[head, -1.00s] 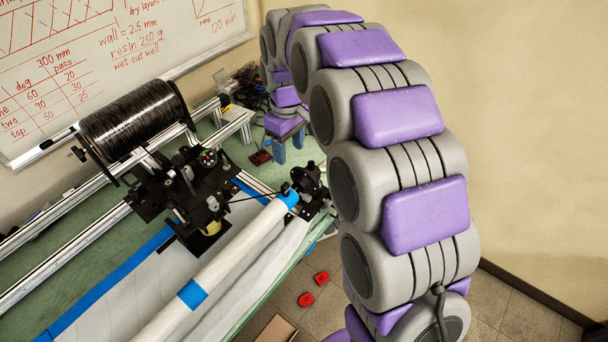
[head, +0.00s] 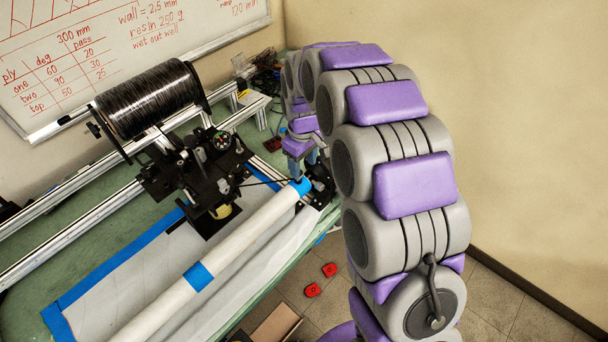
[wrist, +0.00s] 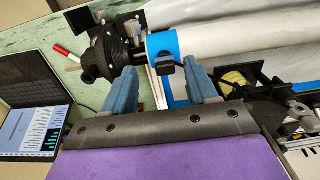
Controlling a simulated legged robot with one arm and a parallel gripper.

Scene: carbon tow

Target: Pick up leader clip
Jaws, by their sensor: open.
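A small black clip (wrist: 166,66), which looks like the leader clip, sits on the blue tape band at the end of the white tube (wrist: 240,35). A thin dark strand runs to this tube end (head: 268,183) in the head view. My gripper (wrist: 160,78) is open, with its two blue-grey fingers either side of the clip in the wrist view and nothing held. I cannot tell how far above the clip the fingertips are. In the head view my gripper (head: 301,174) is just over the tube's blue-taped end, partly hidden by my arm; the clip is hard to make out there.
A black chuck (wrist: 108,52) holds the tube end beside the left finger. The carriage (head: 195,170) and black tow spool (head: 148,100) stand left of the tube. A laptop (wrist: 35,110) lies on the green table. Red pieces (head: 330,269) lie on the floor.

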